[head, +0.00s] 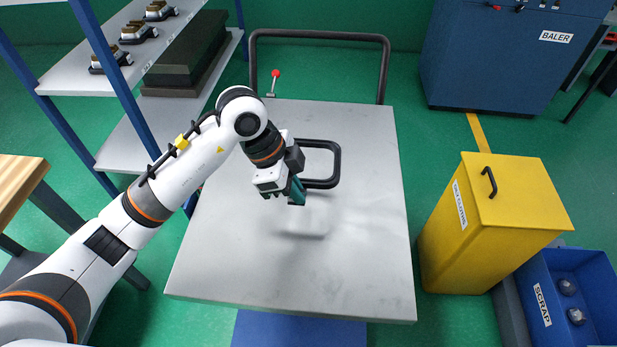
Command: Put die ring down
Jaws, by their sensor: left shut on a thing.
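The die ring (338,165) looks like a dark, rounded, open frame. My left gripper (292,192) is shut on it, and the ring extends up and right from the teal fingertips. A frame-shaped soft shadow lies on the grey trolley top (350,260) just below, so the ring appears held above the surface. The gripper hides the ring's left side. My right gripper is not in view.
The trolley top is otherwise clear, with a dark push handle (320,35) at its far end. A shelf rack (120,120) stands left. A yellow bin (500,210), a blue scrap crate (540,300) and a blue baler (500,60) stand right.

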